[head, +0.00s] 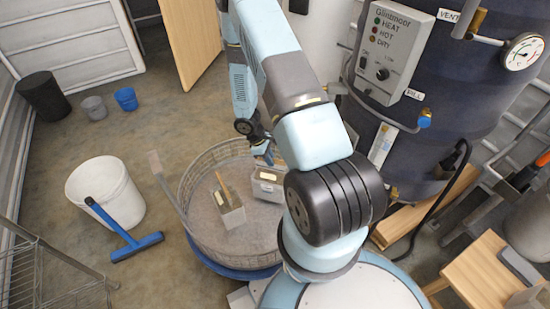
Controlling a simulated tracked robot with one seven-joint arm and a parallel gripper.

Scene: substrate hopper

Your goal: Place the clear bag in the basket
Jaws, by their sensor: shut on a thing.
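The round wire-mesh basket (190,212) stands left of my arm on a blue base. My gripper (264,157) is low over the basket's right side and partly hidden by my own arm. It is shut on the top of a clear bag (267,187) with a pale label and dark contents. This bag is inside the rim outline near the right wall; whether it touches the basket floor I cannot tell. A second bag (231,215), greyish with a tan strip, stands in the basket to its left.
A white bucket (105,192) and a blue squeegee (137,246) are on the floor to the left. A dark blue tank (440,90) with a control box stands at the right. A wooden stool (485,268) is at lower right.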

